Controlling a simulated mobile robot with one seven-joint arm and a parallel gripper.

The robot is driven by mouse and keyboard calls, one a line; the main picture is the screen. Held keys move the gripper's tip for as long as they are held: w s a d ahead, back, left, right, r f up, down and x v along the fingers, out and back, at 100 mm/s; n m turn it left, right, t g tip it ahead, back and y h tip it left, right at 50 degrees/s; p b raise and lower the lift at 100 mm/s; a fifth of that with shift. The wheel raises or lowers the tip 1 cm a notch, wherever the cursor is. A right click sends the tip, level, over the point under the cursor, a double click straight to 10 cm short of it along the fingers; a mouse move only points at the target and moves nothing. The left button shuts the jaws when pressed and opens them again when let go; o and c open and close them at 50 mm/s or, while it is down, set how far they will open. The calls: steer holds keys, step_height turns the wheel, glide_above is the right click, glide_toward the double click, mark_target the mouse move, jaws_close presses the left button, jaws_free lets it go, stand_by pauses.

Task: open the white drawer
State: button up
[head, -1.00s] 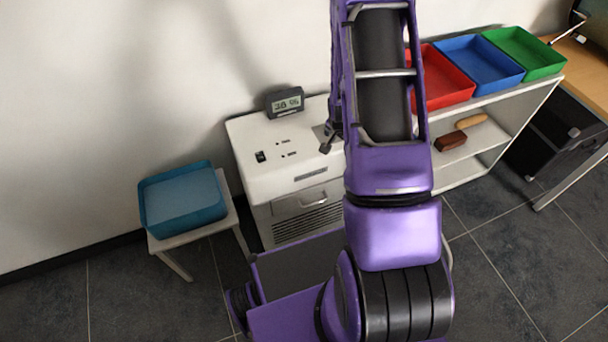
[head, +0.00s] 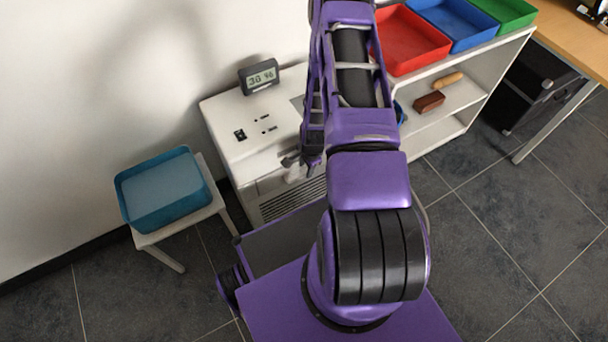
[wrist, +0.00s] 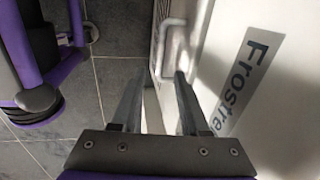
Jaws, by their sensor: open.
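The white machine (head: 228,140) stands against the wall. Its white drawer (head: 268,184) is in the front, above a dark vent grille, and looks shut. My arm hides part of the drawer. My gripper (head: 291,163) is at the drawer front in the head view, close to the handle. In the wrist view my gripper (wrist: 160,76) is open and empty, fingers pointing toward the drawer's grey bar handle (wrist: 176,48). The handle lies just beyond the fingertips, nearer the right finger. I cannot tell whether they touch. A label reading "Frostre…" is on the machine's white surface (wrist: 285,130).
A small digital display (head: 259,77) sits on the machine. A blue tray (head: 165,212) rests on a small stool at left. At right, a white shelf (head: 505,52) carries red, blue and green trays. Tiled floor (head: 480,240) is free at right.

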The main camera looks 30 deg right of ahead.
mark_target(304, 176)
steer(key=f, duration=0.2)
steer(key=w+f+b, duration=0.1)
steer(key=f, duration=0.2)
steer(key=shift+f, duration=0.3)
jaws_close()
stand_by(1.1)
